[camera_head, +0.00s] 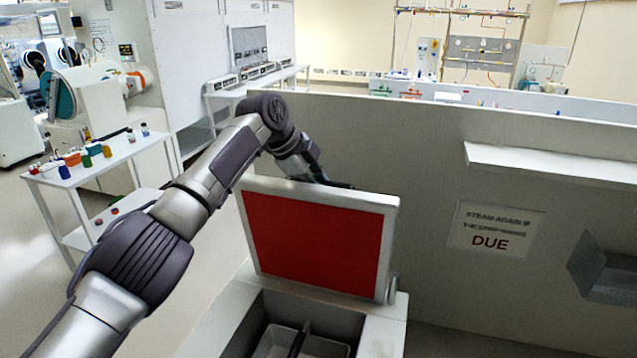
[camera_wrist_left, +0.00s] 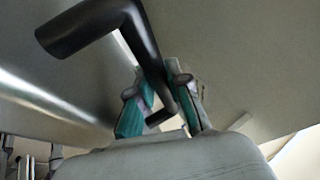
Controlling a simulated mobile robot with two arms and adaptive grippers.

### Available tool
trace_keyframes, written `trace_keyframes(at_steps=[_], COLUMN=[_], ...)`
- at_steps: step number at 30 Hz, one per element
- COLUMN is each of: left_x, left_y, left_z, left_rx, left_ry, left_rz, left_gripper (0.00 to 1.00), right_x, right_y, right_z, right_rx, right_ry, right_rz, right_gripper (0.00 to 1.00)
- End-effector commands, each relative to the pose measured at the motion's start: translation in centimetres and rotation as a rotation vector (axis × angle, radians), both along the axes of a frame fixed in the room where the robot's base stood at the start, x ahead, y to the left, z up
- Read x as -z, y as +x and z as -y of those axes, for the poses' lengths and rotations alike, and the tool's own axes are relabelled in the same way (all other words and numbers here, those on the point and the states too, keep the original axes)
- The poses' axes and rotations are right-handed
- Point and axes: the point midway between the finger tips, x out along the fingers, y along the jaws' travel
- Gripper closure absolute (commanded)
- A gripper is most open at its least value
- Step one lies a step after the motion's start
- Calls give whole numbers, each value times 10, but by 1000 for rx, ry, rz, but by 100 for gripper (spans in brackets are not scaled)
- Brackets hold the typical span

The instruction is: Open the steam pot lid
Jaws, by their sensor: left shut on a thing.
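The steam pot (camera_head: 383,335) is a pale box at the bottom centre of the head view, its inside open to view. Its lid (camera_head: 315,243) stands nearly upright at the back of the box, with its red inner face toward me. My left arm reaches behind the lid's top edge, where my left gripper (camera_head: 325,178) is partly hidden. In the left wrist view, the teal-tipped fingers (camera_wrist_left: 160,108) are shut on a black bent handle (camera_wrist_left: 143,40). My right gripper is in neither view.
Pale divided trays (camera_head: 325,346) sit inside the pot. A grey partition (camera_head: 430,160) stands close behind the lid, with a shelf (camera_head: 550,164), a sign (camera_head: 495,229) reading "DUE" and a grey bracket (camera_head: 605,270). A white side table (camera_head: 100,160) holds several small bottles at left.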

Motion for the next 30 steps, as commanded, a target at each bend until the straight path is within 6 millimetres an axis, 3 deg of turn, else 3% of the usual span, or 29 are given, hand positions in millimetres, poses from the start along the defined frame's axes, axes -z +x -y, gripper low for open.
trace_keyframes(at_steps=[3,4,8,20,30], left_x=[1,1,2,-4,-57], left_y=[2,2,1,0,-17], left_z=[0,0,0,-2,-34], left_rx=[-4,-4,-3,-1,-3], left_ry=[-3,-3,0,-1,-1], left_rz=[6,6,3,4,5], left_gripper=[100,78,57,57,57], right_x=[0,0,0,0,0], right_y=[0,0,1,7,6], right_z=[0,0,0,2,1], right_rx=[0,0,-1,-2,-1], right_ry=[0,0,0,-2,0], right_rz=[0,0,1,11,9], right_gripper=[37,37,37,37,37])
